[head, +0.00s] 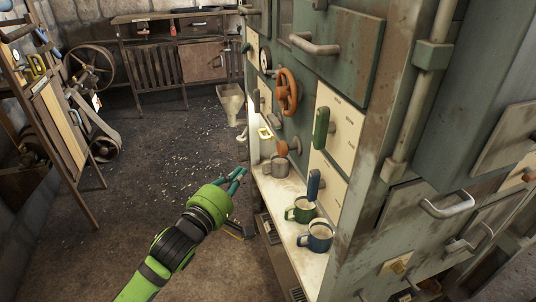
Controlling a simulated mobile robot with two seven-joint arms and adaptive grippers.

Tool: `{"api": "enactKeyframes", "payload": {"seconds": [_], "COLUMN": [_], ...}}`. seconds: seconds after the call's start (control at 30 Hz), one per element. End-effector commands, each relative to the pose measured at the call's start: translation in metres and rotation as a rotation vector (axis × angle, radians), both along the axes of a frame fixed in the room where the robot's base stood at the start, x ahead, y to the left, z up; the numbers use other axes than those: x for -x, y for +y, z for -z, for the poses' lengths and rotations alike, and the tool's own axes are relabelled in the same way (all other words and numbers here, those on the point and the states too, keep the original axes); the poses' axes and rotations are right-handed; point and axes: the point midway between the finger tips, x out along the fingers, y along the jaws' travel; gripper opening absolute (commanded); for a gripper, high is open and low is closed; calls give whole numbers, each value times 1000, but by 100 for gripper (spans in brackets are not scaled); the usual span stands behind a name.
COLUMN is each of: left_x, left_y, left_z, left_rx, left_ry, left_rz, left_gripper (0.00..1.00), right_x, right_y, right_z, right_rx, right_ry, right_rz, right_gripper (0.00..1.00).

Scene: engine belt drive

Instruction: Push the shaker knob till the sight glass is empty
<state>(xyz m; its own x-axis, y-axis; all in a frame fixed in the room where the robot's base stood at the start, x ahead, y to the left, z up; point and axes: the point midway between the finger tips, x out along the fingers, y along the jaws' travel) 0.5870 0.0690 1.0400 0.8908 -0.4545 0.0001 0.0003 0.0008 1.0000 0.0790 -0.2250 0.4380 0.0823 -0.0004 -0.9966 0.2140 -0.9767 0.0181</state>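My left gripper (240,176) reaches in from the bottom left, its teal fingers apart with nothing seen between them. It is in front of and left of the shelf, apart from the cabinet's controls. On the cabinet front, an orange-brown knob (282,148) sticks out above the shelf. A green handle (321,128) and a blue handle (313,185) stand on cream panels to its right. I cannot tell for certain which of these is the shaker knob. A small yellow-framed piece (265,133) is left of the orange-brown knob; whether it is the sight glass is unclear. My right gripper is not in view.
The shelf (283,205) carries a grey mug (278,166), a green mug (301,210) and a blue mug (316,236). An orange handwheel (287,92) and metal pull handles jut from the cabinet. The floor (150,180) left of it is mostly open.

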Motion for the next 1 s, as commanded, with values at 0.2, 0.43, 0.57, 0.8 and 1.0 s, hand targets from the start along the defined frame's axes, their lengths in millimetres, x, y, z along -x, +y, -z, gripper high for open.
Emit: {"api": "enactKeyframes", "payload": {"seconds": [0.2,0.43,0.57,0.8,1.0], "left_x": [-39,-68,-73,-77,-77], "left_y": [-19,-42,-59,-71,-71], "left_z": [-3,-3,-3,-1,0], "left_rx": [0,2,1,0,0], "left_ry": [-1,0,-2,-1,-1], "left_rz": [-1,2,1,-1,-1], "left_gripper": [0,0,0,0,0], "right_x": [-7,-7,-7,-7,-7], "right_y": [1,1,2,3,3], "right_z": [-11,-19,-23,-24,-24], "right_rx": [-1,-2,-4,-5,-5], "right_ry": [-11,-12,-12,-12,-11], "right_rz": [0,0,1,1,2], "right_gripper": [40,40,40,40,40]}}
